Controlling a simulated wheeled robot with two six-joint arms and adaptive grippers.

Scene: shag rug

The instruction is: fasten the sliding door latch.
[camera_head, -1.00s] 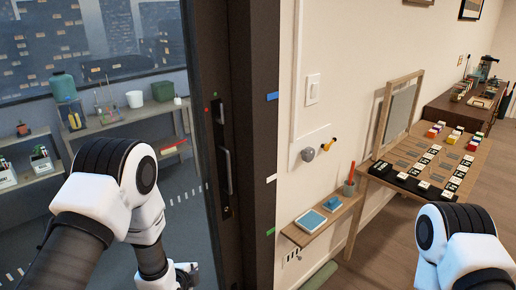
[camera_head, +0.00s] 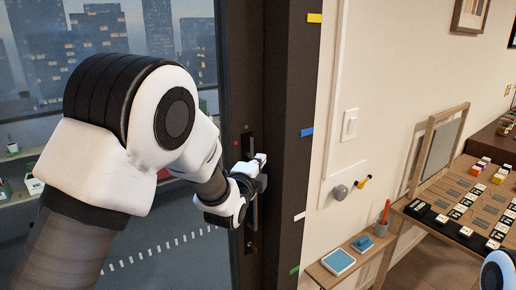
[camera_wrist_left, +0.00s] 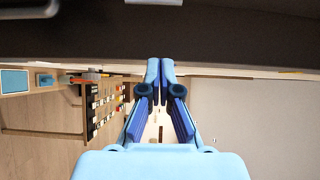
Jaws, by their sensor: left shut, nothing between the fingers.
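The sliding door (camera_head: 236,60) has a dark frame, with a dark latch plate (camera_head: 249,140) on its edge beside a small red dot and a small green dot. My left gripper (camera_head: 261,163) is at this plate and covers much of it and the pull handle below. Its blue fingers (camera_wrist_left: 160,68) are together and empty in the left wrist view, pointing at a dark frame surface. Whether they touch it I cannot tell. A silvery bar piece (camera_wrist_left: 153,2) shows at that view's top edge. My right gripper is out of view.
The dark door post (camera_head: 290,100) carries coloured tape marks. A light switch (camera_head: 349,125), a round grey knob (camera_head: 340,192) and a small shelf (camera_head: 322,271) with a blue-covered item are on the wall. A wooden table (camera_head: 455,235) with tiles stands at right.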

